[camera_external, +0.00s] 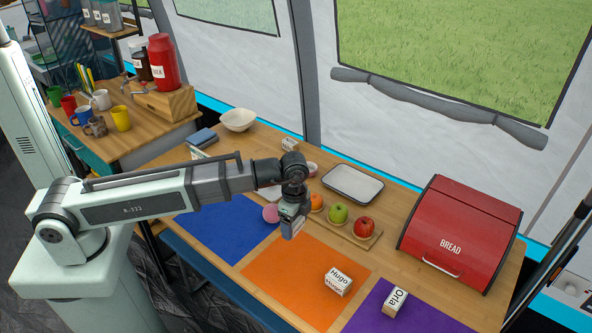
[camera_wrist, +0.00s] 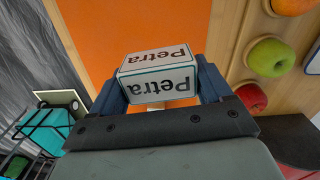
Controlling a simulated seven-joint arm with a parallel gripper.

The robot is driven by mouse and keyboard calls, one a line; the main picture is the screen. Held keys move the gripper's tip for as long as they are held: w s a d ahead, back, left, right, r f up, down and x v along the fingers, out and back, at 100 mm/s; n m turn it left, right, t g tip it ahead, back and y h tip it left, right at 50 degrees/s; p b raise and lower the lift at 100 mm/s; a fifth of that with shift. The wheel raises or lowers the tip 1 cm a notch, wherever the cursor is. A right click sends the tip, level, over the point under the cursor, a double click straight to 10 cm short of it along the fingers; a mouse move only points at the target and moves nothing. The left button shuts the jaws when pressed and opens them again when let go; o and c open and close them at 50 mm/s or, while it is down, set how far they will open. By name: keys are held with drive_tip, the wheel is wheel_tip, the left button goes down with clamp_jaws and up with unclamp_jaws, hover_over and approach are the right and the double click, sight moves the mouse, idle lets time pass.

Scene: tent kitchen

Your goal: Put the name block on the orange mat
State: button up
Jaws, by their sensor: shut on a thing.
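My gripper (camera_external: 291,224) is shut on a white name block reading "Petra" (camera_wrist: 160,75). The block sits between the two fingers in the wrist view, with the orange mat (camera_wrist: 130,22) beyond it. In the external view my gripper hangs near the back left corner of the orange mat (camera_external: 290,265), by the blue mat's edge; the held block is mostly hidden there. A name block reading "Hugo" (camera_external: 338,281) rests on the orange mat towards its right side. A block reading "Orla" (camera_external: 395,302) rests on the purple mat (camera_external: 385,318).
A board with an orange, a green apple (camera_external: 338,213) and a red apple (camera_external: 363,227) lies just behind the orange mat. A red bread box (camera_external: 460,235) stands at the right. A white tray (camera_external: 352,184) lies at the back. The blue mat (camera_external: 225,232) is left of the orange one.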

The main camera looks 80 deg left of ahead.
sight(295, 252)
drive_tip(key=shift+m, duration=0.5)
drive_tip(key=shift+f, duration=5)
drive_tip(key=shift+f, duration=0.1)
drive_tip(key=o, duration=1)
wheel_tip(295, 252, up, 12)
drive_tip(key=shift+r, duration=0.15)
